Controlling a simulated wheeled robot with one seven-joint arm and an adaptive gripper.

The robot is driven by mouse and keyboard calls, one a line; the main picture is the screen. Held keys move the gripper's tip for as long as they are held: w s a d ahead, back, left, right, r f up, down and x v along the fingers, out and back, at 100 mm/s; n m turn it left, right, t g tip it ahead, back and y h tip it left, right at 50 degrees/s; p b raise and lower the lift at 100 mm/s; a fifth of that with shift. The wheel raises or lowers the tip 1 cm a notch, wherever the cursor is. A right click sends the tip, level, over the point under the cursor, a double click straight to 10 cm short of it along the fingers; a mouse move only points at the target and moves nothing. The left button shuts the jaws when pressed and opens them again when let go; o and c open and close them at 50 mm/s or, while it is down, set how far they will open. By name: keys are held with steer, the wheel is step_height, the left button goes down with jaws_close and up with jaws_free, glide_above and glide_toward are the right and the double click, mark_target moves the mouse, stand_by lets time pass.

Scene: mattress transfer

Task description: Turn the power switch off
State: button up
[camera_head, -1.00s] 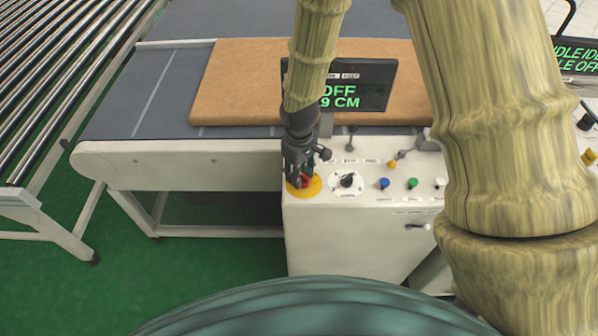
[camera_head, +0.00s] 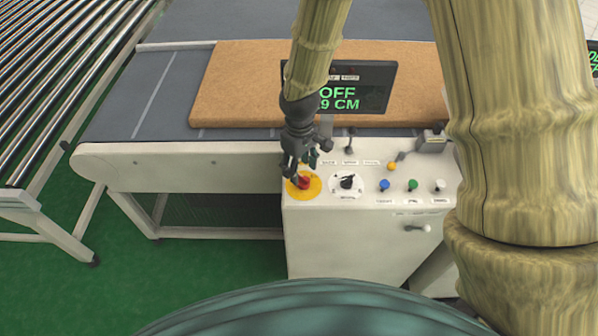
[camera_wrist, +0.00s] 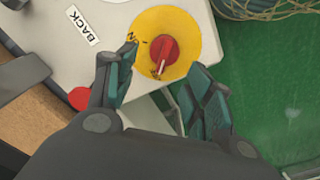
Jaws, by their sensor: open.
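The power switch (camera_head: 304,183) is a red rotary knob on a round yellow plate at the front left corner of the white control box (camera_head: 350,235). In the wrist view the red knob (camera_wrist: 164,50) shows a white pointer mark toward the bottom, and part of a label on the plate is visible. My gripper (camera_head: 302,166) is just above the switch. In the wrist view my gripper (camera_wrist: 158,85) is open, its two fingers apart on either side below the knob, with nothing between them. The display (camera_head: 345,88) reads "OFF" and "9 CM", partly covered by my arm.
A black selector (camera_head: 347,183) sits right of the switch. Blue (camera_head: 384,184), green (camera_head: 412,184) and white (camera_head: 439,185) buttons follow. A brown mattress (camera_head: 245,85) lies on the conveyor (camera_head: 130,110). A roller conveyor (camera_head: 60,70) stands left. Green floor is clear in front.

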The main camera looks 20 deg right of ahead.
mark_target(300, 174)
step_height(300, 174, up, 8)
steer(key=shift+r, duration=0.2)
stand_by(0.5)
steer(key=shift+a, duration=0.1)
